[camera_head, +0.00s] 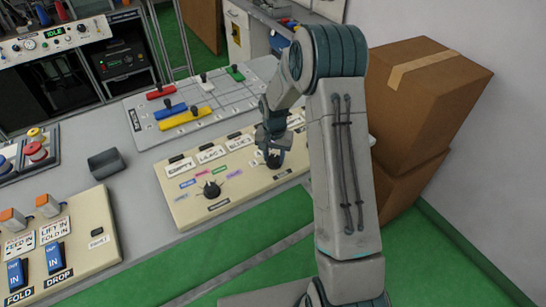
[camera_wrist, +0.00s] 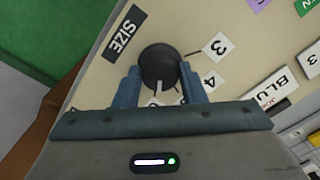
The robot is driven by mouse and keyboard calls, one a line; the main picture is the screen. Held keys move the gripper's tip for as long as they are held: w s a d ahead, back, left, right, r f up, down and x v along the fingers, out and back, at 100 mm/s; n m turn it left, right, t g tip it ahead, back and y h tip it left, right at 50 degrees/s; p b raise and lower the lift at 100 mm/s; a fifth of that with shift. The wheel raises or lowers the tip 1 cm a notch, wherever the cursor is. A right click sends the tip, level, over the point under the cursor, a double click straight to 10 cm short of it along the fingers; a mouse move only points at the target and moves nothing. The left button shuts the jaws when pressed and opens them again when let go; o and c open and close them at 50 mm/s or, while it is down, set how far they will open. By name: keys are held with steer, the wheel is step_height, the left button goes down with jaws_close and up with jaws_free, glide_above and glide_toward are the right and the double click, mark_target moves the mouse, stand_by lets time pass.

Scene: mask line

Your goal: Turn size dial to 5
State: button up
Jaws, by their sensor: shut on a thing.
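The size dial (camera_wrist: 158,66) is a round black knob with a white pointer mark, on a cream panel (camera_head: 235,172). My gripper (camera_wrist: 160,84) is shut on it, one blue-grey finger on each side. In the wrist view the pointer mark points down toward my palm, past the "4" label (camera_wrist: 211,82) and the "3" label (camera_wrist: 217,46). Labels beyond "4" are mostly hidden by my gripper, so I cannot read the number at the pointer. The "SIZE" label (camera_wrist: 124,32) is above left of the dial. In the head view my gripper (camera_head: 272,143) is over the dial (camera_head: 273,161).
Another black dial (camera_head: 212,189) with coloured labels is left on the same panel. Behind is a grey board with coloured slider blocks (camera_head: 185,117). Brown boxes (camera_head: 425,85) stand right of my arm. A feed and fold switch panel (camera_head: 60,245) is at lower left.

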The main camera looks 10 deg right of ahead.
mark_target(274, 158)
steer(key=n+b, duration=0.1)
steer(key=n, duration=0.2)
steer(key=shift+n+b, duration=0.75)
steer(key=shift+n, duration=1.05)
steer(key=o, duration=1)
steer(key=shift+r, duration=0.15)
step_height(274, 158, up, 14)
steer(key=b, duration=0.1)
steer(key=shift+f, duration=0.2)
